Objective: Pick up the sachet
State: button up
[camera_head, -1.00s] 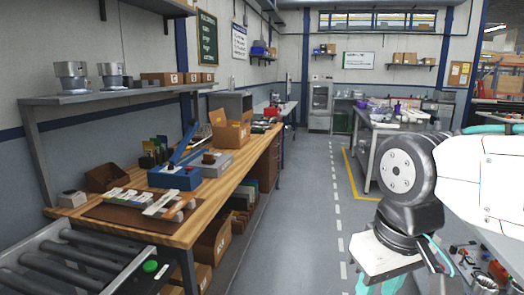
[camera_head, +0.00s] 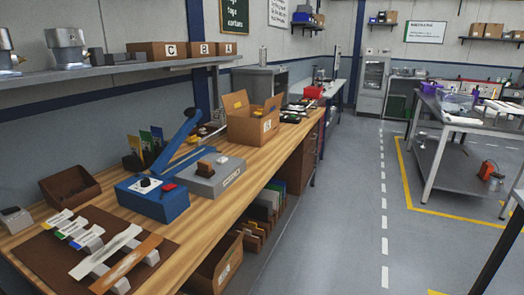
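I cannot tell for sure which item is the sachet. Several thin upright packets (camera_head: 146,150) in green, yellow and blue stand at the back of the wooden bench (camera_head: 205,222), near the wall. A flat white strip (camera_head: 106,250) and an orange-brown strip (camera_head: 127,264) lie across grey supports on a brown mat (camera_head: 58,270) at the bench's near left. Smaller white strips with coloured ends (camera_head: 65,223) lie behind them. My gripper is not in view.
A blue press with a lever (camera_head: 152,195), a grey box with a brown knob (camera_head: 212,178) and an open carton (camera_head: 252,118) stand on the bench. A shelf (camera_head: 120,68) overhangs its back. Clear grey floor (camera_head: 345,220) lies to the right.

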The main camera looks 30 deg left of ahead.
aim_at(221, 160)
jog(key=u, duration=0.15)
jog(key=i, duration=1.15)
jog(key=u, duration=1.05)
jog(key=i, duration=0.85)
jog(key=u, duration=0.65)
